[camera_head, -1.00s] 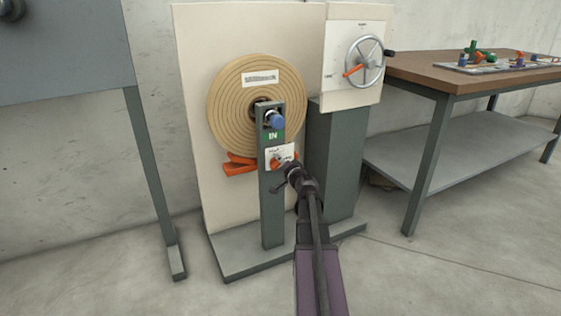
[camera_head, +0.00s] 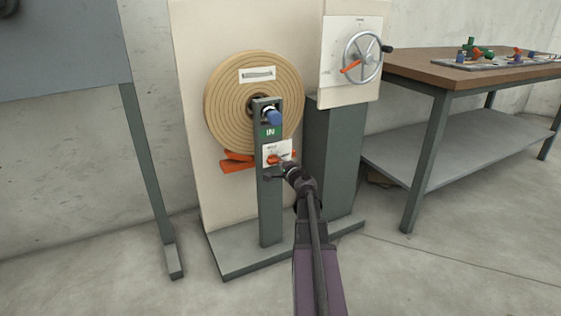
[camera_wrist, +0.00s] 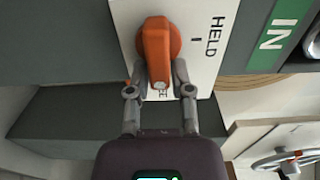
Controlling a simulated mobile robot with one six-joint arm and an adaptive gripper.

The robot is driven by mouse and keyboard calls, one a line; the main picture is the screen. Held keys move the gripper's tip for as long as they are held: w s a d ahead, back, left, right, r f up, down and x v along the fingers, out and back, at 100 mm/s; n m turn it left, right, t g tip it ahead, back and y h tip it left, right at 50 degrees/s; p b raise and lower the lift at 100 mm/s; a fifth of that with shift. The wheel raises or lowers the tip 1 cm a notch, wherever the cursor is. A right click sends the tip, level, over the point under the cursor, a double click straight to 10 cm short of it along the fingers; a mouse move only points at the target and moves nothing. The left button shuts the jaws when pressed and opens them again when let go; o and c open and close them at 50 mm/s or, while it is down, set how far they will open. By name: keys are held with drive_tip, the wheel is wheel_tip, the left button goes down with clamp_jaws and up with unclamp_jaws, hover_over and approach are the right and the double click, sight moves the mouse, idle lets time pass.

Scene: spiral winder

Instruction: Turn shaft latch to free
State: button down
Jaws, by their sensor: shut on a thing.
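The orange shaft latch (camera_wrist: 157,45) is a rounded handle on a white label plate (camera_wrist: 205,45) in the wrist view. Its narrow end points down in that view, over a partly covered word that looks like FREE. The word HELD and a tick mark are to its right. My gripper (camera_wrist: 157,78) has one finger on each side of the narrow end and is shut on it. In the head view the latch (camera_head: 272,160) shows on the front post (camera_head: 270,205), below the green IN sign (camera_head: 270,133). My gripper (camera_head: 288,164) partly hides it there.
Behind the post is a tan spiral roll (camera_head: 228,105) on a cream panel. Orange pieces (camera_head: 236,163) lie under it. A handwheel (camera_head: 363,57) is at upper right. A table (camera_head: 450,72) with small parts stands at right.

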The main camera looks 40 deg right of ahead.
drive_tip(key=shift+w+a, duration=0.15)
drive_tip(key=shift+a, duration=0.25)
drive_tip(key=c, duration=0.6)
unclamp_jaws()
drive_tip(key=shift+d, duration=0.15)
drive_tip(key=v, duration=1.2)
